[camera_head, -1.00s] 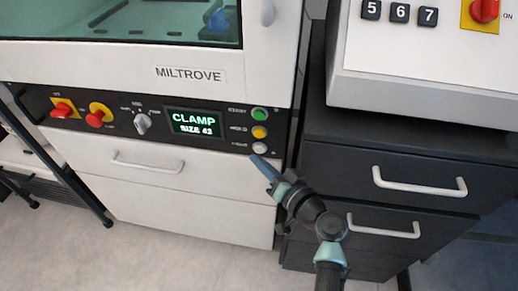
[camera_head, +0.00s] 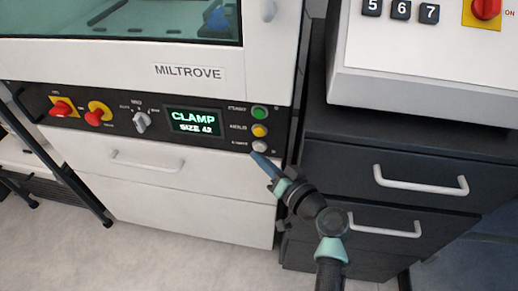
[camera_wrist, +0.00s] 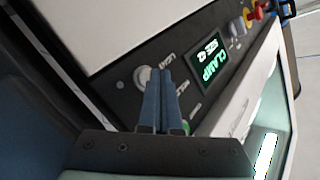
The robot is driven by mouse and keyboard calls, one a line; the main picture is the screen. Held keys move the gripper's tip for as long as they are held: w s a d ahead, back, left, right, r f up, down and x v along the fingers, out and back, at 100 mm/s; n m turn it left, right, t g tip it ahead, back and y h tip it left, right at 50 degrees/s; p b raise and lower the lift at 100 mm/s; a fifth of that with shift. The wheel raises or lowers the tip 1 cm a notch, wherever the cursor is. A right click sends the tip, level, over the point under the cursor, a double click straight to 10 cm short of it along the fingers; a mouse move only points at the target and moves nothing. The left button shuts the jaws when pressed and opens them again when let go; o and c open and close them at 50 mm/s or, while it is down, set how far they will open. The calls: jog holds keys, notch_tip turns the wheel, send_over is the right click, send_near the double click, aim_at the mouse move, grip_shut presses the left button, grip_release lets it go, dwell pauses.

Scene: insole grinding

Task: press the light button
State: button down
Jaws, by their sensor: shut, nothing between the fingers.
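The light button is the round white button (camera_head: 260,147), the lowest of three in a column at the right end of the black control panel. It also shows in the wrist view (camera_wrist: 143,77), beside a white label and partly hidden by my fingers. My gripper (camera_head: 254,155) is shut and empty. Its blue fingertips lie just below and left of the white button in the head view. In the wrist view the fingertips (camera_wrist: 160,72) overlap the button's edge. I cannot tell whether they touch it.
A yellow button (camera_head: 260,131) and a green button (camera_head: 259,113) sit above the white one. The screen (camera_head: 194,122) left of them reads "CLAMP SIZE 42". Red switches and a grey knob (camera_head: 141,122) are further left. A dark drawer cabinet (camera_head: 390,160) stands close on the right.

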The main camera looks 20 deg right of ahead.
jog(key=shift+w+d+r+b, duration=0.35)
jog(key=shift+w+r+b, duration=0.1)
jog(key=shift+b, duration=0.2)
dwell(1.3)
jog(key=shift+s+a+f, duration=0.1)
jog(key=shift+s+f, duration=0.05)
jog(key=shift+f, duration=0.05)
dwell(0.5)
jog(key=shift+s+a+f+p, duration=0.1)
jog(key=shift+s+a+p, duration=0.15)
jog(key=shift+s+a, duration=0.4)
jog(key=shift+s+a+f+p, duration=0.1)
jog(key=shift+s+a+p, duration=0.2)
jog(key=shift+s, duration=0.5)
jog(key=shift+s+a+p, duration=0.15)
jog(key=shift+s+a, duration=0.4)
jog(key=shift+s, duration=0.2)
